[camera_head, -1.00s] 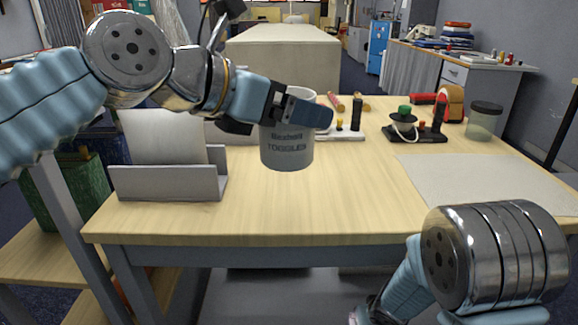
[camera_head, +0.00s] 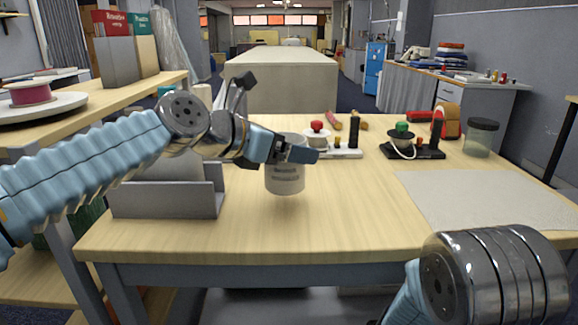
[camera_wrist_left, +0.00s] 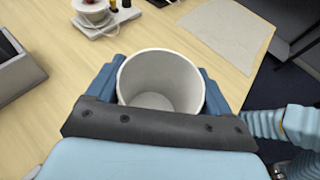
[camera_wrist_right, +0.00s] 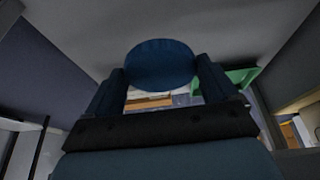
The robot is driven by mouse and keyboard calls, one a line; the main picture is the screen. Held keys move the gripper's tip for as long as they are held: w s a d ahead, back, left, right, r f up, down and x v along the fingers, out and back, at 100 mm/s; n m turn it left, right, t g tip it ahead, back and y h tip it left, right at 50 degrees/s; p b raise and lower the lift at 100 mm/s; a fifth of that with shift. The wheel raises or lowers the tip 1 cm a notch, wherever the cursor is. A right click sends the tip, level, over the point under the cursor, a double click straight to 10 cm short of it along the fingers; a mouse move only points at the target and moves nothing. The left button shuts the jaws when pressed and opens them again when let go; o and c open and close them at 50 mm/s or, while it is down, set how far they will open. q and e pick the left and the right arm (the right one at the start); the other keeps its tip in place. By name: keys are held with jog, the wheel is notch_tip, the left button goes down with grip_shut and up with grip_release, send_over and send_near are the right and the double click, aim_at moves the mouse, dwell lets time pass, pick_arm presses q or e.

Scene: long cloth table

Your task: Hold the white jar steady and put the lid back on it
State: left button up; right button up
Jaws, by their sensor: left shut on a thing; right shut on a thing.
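The white jar (camera_head: 285,182) is upright and open-topped, with a label on its front, over the near half of the table. My left gripper (camera_head: 290,150) is shut on its upper part. In the left wrist view the jar (camera_wrist_left: 160,82) sits between both fingers, and its inside looks empty. I cannot tell whether its base touches the table. In the right wrist view my right gripper (camera_wrist_right: 160,82) is shut on a dark blue round disc, seemingly the lid (camera_wrist_right: 160,62). The right fingers and lid are out of the head view, below its lower right.
Behind the jar is a white stand with a red knob (camera_head: 317,126). A black-based device (camera_head: 412,150) and a dark-lidded clear jar (camera_head: 481,138) stand farther right. A grey holder (camera_head: 170,200) is at left. A pale mat (camera_head: 480,200) lies bare at right.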

aim_at(289, 165)
pick_arm(q)
jog(key=shift+w+f, duration=0.25)
jog(key=shift+f, duration=0.15)
pick_arm(e)
jog(key=shift+f, duration=0.1)
pick_arm(q)
jog(key=shift+w+f+b, duration=0.15)
jog(key=shift+f+b, duration=0.55)
jog(key=shift+f, duration=0.9)
pick_arm(e)
jog(key=shift+f, duration=0.6)
pick_arm(q)
jog(key=shift+f, duration=0.1)
jog(key=o, duration=1.4)
jog(key=v, duration=0.7)
jog(key=shift+a+r, duration=0.2)
jog(key=shift+r, duration=0.05)
pick_arm(e)
jog(key=shift+f, duration=0.25)
